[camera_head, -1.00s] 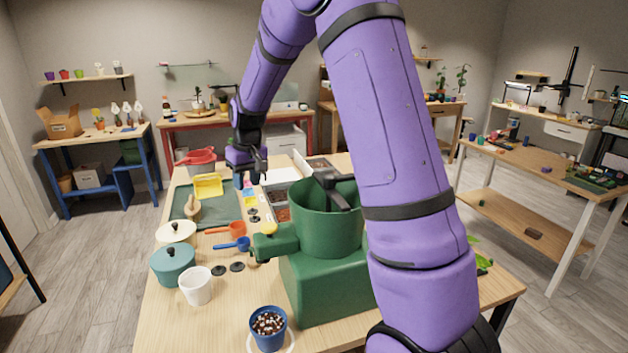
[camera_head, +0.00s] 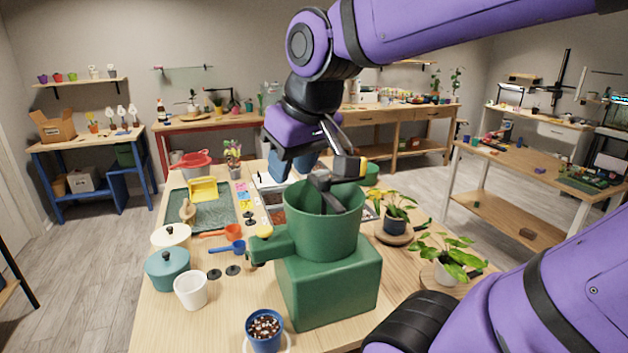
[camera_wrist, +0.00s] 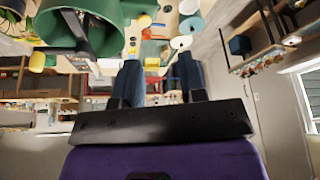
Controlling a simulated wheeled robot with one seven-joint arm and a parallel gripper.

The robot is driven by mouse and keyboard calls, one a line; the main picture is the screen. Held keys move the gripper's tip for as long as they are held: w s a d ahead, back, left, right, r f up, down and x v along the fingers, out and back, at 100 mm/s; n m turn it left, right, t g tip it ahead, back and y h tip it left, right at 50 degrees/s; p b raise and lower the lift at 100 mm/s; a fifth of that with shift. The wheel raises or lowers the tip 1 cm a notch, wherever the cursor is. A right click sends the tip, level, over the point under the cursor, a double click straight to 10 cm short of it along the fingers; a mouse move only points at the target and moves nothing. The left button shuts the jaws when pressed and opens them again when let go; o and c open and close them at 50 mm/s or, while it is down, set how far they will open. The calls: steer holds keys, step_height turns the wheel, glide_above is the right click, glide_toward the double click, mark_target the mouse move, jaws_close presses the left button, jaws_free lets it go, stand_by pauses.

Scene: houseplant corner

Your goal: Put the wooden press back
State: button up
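The wooden press (camera_head: 187,209), a small pale brown piece with a knobbed handle, rests on the dark green tray (camera_head: 222,214) at the left of the table. My gripper (camera_head: 291,165) is well to its right, raised behind the green pot-shaped machine (camera_head: 318,228). In the wrist view my gripper (camera_wrist: 160,72) has its two dark blue fingers apart with nothing between them. I cannot make out the press in the wrist view.
A yellow scoop (camera_head: 204,189) is on the tray. A teal lidded pot (camera_head: 168,270), white cup (camera_head: 190,291) and blue soil-filled pot (camera_head: 265,331) stand in front. Potted plants (camera_head: 396,209) are at the right. The machine's top has a dark crank (camera_head: 335,190).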

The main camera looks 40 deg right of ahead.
steer(key=shift+t, duration=0.3)
steer(key=s, duration=0.3)
steer(key=s+f, duration=0.1)
steer(key=s, duration=0.1)
steer(key=shift+s+a, duration=0.15)
steer(key=shift+s, duration=0.05)
stand_by(0.7)
